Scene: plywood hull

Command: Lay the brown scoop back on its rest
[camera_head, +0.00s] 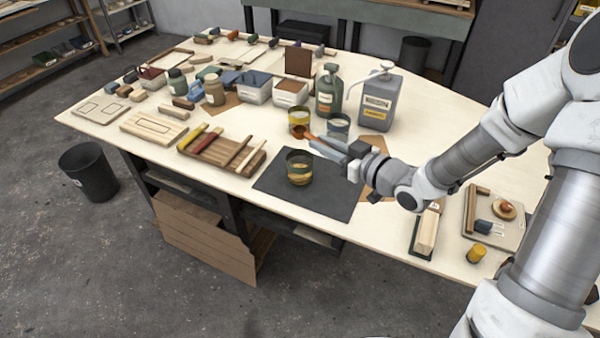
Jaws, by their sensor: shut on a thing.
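The brown scoop (302,132) is held in my gripper (318,143), which is shut on it. The scoop's orange-brown bowl end is at the mouth of a yellow-labelled can (298,119); I cannot tell whether it dips inside or hovers over it. My arm reaches in from the right, and my fingers hide part of the scoop's handle. I cannot make out for sure which thing is the scoop's rest. A pale board (487,236) at the right carries a brown bar, a round wooden piece and a dark blue item.
An open can (300,169) stands on the dark mat (330,203), in front of my gripper. A blue-grey can (339,125) stands close behind it. Pump bottles (379,99) stand farther back. A wooden rack (212,159) with coloured sticks is at the left. The right rear tabletop is clear.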

